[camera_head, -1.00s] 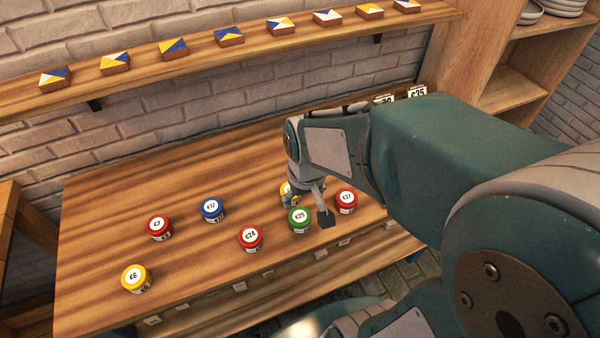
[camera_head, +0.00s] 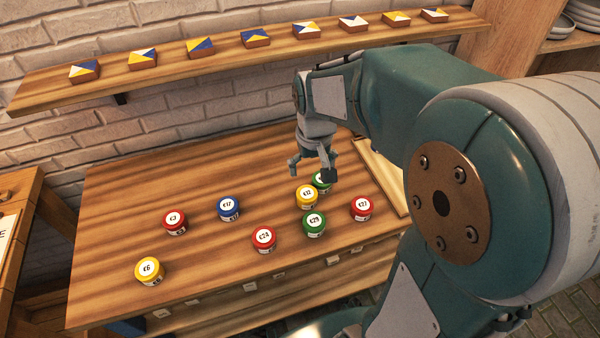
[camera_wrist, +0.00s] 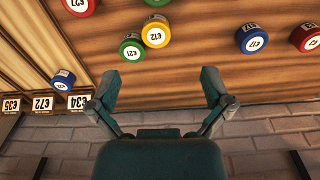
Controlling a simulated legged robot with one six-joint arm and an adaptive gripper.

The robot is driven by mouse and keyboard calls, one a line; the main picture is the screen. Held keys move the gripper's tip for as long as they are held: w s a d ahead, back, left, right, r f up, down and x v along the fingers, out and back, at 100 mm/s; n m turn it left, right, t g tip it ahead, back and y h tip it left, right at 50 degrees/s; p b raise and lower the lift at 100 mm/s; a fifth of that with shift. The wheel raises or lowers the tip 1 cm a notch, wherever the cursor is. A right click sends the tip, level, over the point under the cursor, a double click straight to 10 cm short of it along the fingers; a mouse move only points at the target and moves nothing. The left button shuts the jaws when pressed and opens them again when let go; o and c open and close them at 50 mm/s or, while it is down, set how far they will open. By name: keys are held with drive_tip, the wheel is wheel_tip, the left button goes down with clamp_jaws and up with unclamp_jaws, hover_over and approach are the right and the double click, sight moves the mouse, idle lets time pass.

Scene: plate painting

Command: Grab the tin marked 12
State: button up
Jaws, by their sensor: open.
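The yellow tin with a white lid marked 12 (camera_head: 307,197) stands upright on the wooden counter, between two green tins. It also shows in the wrist view (camera_wrist: 156,36), ahead of the jaws. My gripper (camera_head: 311,173) is open and empty above the counter, just behind the yellow tin in the head view. Its two fingers (camera_wrist: 160,88) are spread wide in the wrist view, and no tin is between them.
A green tin (camera_head: 314,225) stands close in front of the yellow one; another green tin (camera_head: 321,183) is close behind it. Red tins (camera_head: 361,208) (camera_head: 264,238) and a blue tin (camera_head: 228,208) stand around. A brick wall and shelf (camera_head: 170,77) rise behind.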

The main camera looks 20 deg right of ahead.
hover_over(307, 193)
drive_tip(key=shift+g, duration=0.3)
drive_tip(key=f, duration=0.7)
drive_tip(key=shift+s+a+f, duration=0.15)
drive_tip(key=shift+a+f, duration=0.05)
drive_tip(key=shift+f, duration=0.2)
drive_tip(key=f, duration=1.1)
drive_tip(key=shift+w+d, duration=0.2)
drive_tip(key=c, duration=1.1)
drive_tip(key=shift+o, duration=0.2)
